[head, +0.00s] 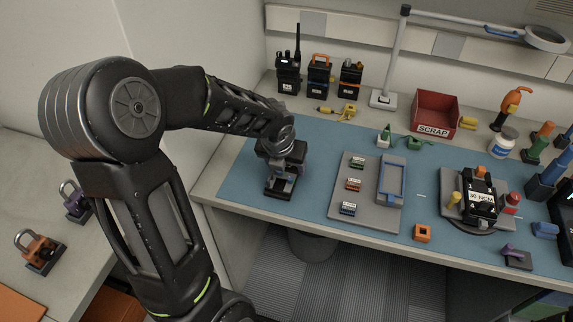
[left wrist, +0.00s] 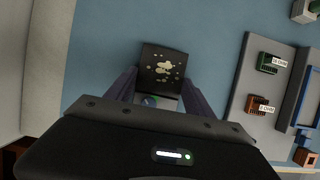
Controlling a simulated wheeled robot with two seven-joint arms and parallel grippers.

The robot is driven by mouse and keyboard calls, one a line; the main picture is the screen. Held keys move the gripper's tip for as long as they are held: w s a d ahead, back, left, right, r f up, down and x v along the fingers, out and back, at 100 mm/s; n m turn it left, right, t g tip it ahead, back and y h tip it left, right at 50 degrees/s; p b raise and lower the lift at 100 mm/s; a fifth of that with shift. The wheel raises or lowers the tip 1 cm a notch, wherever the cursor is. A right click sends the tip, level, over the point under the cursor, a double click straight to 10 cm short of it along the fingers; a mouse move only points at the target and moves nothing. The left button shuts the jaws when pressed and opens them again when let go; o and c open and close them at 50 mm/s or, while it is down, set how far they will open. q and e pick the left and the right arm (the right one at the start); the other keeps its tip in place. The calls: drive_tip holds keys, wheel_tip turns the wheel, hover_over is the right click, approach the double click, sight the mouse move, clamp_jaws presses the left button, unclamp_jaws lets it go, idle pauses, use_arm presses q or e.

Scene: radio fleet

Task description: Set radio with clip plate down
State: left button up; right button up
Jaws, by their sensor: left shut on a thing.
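My left gripper (head: 284,172) is over the left part of the blue mat (head: 240,185) and points down. It is shut on a dark, boxy thing, which I take to be the radio (left wrist: 162,66). In the left wrist view its dark face has pale, blotchy marks, and a grey part with a blue-green spot shows below it. The gripper's fingers (left wrist: 160,98) stand on either side of it. In the head view the gripper hides much of the held thing. I cannot tell a clip plate on it, or whether it touches the mat. My right gripper is not in view.
Several radios (head: 320,76) stand along the back wall. A grey tray (head: 342,201) with small labelled blocks and a blue frame (head: 391,180) lies right of the gripper. A red scrap bin (head: 437,113) and lamp base (head: 383,99) stand behind. The mat's left end is mostly clear.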

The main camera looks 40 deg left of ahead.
sight(281, 184)
use_arm(q)
drive_tip(key=o, duration=1.7)
drive_tip(key=shift+r, duration=0.45)
drive_tip(key=p+v, duration=0.1)
drive_tip(key=v, duration=1)
drive_tip(key=shift+s+d, duration=0.15)
drive_tip(key=shift+s, duration=0.05)
